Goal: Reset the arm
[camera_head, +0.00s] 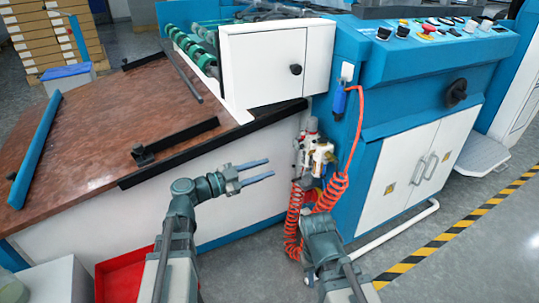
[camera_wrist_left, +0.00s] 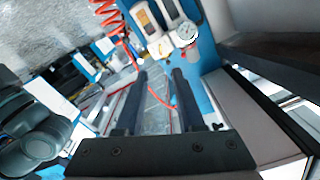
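My left gripper (camera_head: 272,169) is in front of the white side panel of the machine's table, pointing right. Its two fingers are apart with nothing between them. In the left wrist view the same two fingers (camera_wrist_left: 160,75) also stand apart and empty. My right arm (camera_head: 322,240) comes up from the bottom of the head view, right of the left arm. I cannot make out its gripper fingers.
The brown table (camera_head: 95,130) carries black bars and a blue bar. A coiled red hose (camera_head: 295,225) hangs by the valves (camera_head: 315,155) near my arms. The blue control cabinet (camera_head: 400,110) stands at the right. A red tray (camera_head: 122,277) lies low at the left.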

